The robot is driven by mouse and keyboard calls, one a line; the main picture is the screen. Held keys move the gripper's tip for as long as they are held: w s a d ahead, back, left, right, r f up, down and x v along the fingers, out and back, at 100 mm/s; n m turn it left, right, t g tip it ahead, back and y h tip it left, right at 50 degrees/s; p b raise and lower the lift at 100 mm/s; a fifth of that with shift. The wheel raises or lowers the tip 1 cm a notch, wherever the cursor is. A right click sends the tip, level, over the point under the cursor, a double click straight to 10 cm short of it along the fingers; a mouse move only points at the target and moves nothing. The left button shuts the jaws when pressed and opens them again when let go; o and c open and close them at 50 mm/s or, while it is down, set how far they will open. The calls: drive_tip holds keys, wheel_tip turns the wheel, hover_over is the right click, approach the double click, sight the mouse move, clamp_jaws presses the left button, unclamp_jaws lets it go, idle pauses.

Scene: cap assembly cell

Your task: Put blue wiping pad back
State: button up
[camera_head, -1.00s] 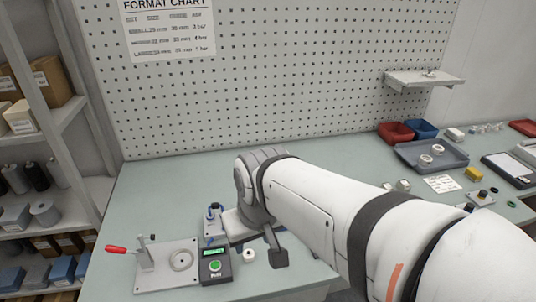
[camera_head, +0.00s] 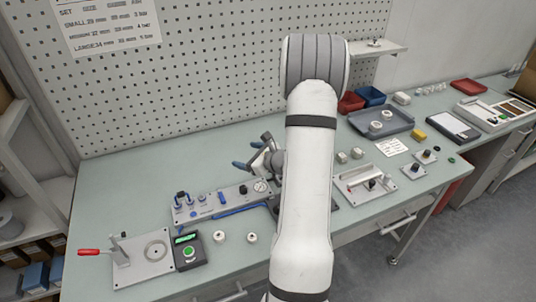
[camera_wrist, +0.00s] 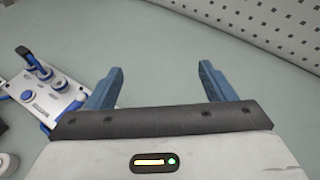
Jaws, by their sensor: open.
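My gripper (camera_wrist: 160,80) is open and empty in the wrist view, its two blue fingers over bare pale-green bench top. In the head view my gripper (camera_head: 248,158) is at the middle of the bench, behind the grey pneumatic panel and partly hidden by my arm. I cannot make out a blue wiping pad in either view; my arm hides part of the bench.
The grey panel (camera_head: 215,205) with blue fittings is close to my gripper, at left in the wrist view (camera_wrist: 45,95). A lever press (camera_head: 140,260) stands front left. A grey tray (camera_head: 398,133), red bin (camera_head: 350,103) and blue bin (camera_head: 371,96) are right. Back-left bench is clear.

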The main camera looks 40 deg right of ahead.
drive_tip(key=s+d+f+m+h, duration=0.1)
drive_tip(key=d+f+m+h, duration=0.1)
drive_tip(key=d, duration=0.2)
drive_tip(key=s+d+f+m+h, duration=0.1)
drive_tip(key=d+f+m+h, duration=0.1)
drive_tip(key=d+m, duration=0.1)
drive_tip(key=s+d+f+m+h, duration=0.1)
drive_tip(key=d+f+m+h, duration=0.1)
drive_tip(key=d, duration=0.3)
drive_tip(key=shift+s+d+f+p, duration=0.1)
drive_tip(key=shift+s+f+p, duration=0.25)
drive_tip(key=shift+f, duration=0.25)
drive_tip(key=shift+w+d+f+m, duration=0.15)
drive_tip(key=shift+d+m, duration=0.1)
drive_tip(key=shift+m, duration=0.05)
drive_tip(key=p+x, duration=0.3)
drive_tip(key=x, duration=0.4)
drive_tip(key=shift+w, duration=0.2)
drive_tip(key=shift+c, duration=0.4)
drive_tip(key=c, duration=1.1)
